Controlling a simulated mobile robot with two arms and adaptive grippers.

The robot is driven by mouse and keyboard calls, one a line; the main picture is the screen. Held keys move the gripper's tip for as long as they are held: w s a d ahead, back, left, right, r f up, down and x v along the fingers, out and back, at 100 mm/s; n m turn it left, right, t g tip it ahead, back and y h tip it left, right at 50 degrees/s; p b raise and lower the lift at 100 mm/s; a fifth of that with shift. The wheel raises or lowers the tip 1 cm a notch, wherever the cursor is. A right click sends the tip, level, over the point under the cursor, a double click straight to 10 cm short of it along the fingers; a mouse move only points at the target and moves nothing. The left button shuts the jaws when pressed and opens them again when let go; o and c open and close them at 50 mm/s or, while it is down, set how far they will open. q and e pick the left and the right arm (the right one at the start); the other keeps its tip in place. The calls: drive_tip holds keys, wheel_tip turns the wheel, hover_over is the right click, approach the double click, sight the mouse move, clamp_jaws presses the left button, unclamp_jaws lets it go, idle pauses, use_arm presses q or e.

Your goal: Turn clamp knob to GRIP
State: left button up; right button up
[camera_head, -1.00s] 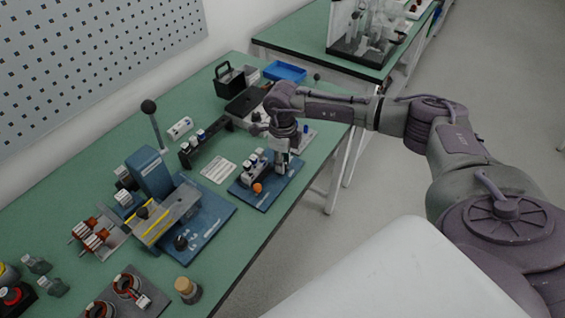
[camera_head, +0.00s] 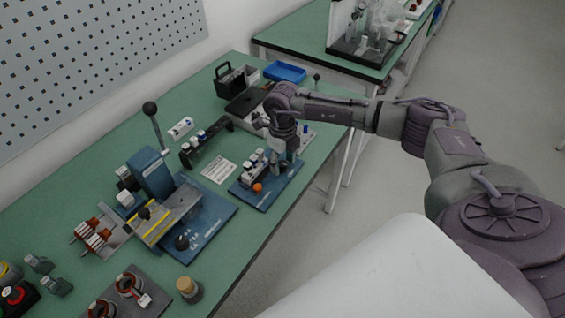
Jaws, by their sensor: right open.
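A black knob (camera_head: 182,241) stands at the front of the blue lever fixture (camera_head: 222,212); it may be the clamp knob, but no GRIP label is readable at this size. The fixture has an upright lever with a black ball (camera_head: 150,108) and a grey bar with yellow stripes (camera_head: 152,231). My right gripper (camera_head: 279,168) is open and points down over the right part of a small blue board (camera_head: 262,199). The board carries several small vials and an orange knob (camera_head: 257,188). The gripper partly hides the board, and contact cannot be told. My left gripper is out of view.
Red-and-metal parts (camera_head: 95,236) lie left of the fixture, and ring-shaped parts on a dark tray (camera_head: 128,284) lie in front. A cork-topped jar (camera_head: 188,288) stands near the edge. A black rack (camera_head: 205,143) and a white card (camera_head: 218,170) lie behind the small board.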

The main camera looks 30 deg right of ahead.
sight(283, 163)
wheel_tip(283, 163, up, 6)
drive_tip(key=p, duration=0.4)
drive_tip(key=shift+r, duration=0.1)
